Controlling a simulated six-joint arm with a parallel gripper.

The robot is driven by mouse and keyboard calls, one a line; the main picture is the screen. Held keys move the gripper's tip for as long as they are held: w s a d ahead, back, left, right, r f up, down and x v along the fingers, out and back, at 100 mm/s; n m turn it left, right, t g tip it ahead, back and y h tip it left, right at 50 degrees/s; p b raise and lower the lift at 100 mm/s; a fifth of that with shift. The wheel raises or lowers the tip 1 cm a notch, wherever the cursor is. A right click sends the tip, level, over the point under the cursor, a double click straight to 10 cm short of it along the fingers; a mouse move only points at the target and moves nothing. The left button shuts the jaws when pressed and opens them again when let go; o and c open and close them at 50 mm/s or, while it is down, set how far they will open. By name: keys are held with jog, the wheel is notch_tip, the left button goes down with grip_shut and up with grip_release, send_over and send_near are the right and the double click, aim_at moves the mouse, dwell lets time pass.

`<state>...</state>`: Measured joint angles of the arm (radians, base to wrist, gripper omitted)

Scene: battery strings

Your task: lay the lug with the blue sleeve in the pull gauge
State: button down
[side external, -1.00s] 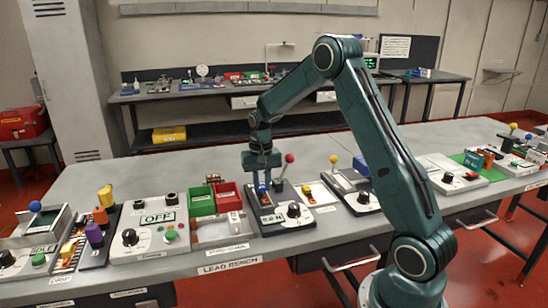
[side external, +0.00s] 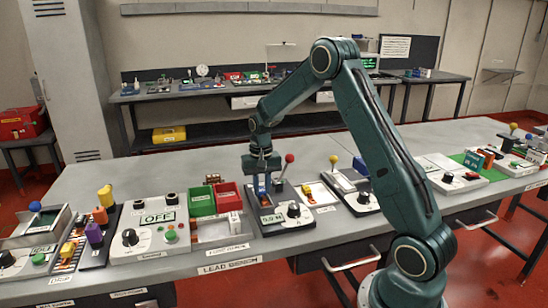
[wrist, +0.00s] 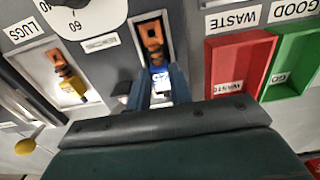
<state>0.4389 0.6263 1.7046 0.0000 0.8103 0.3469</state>
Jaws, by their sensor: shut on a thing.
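The pull gauge (side external: 284,217) is a dark box on the bench with a lit readout, a black knob and a red-balled lever (side external: 289,158). My gripper (side external: 263,188) points down over its left rear part. In the wrist view my gripper (wrist: 160,88) is shut on the lug with the blue sleeve (wrist: 158,73). The sleeve lies between the fingers, at the near end of the gauge's light-edged slot (wrist: 137,40). Orange-brown parts (wrist: 152,38) show in the slot beyond the sleeve. I cannot tell whether the lug rests on the slot floor.
The lugs tray (side external: 314,187), right of the gauge, holds a yellow-sleeved lug (wrist: 72,84). A red waste bin (side external: 228,192) and a green good bin (side external: 202,203) stand left of the gauge. A yellow-balled lever (side external: 334,159) rises to the right.

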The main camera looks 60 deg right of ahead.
jog(key=shift+f, duration=0.2)
jog(key=c, duration=1.2)
grip_release()
jog(key=shift+o, duration=0.2)
jog(key=shift+r, duration=0.15)
notch_tip(320, 180, up, 14)
jog(key=shift+f, duration=0.2)
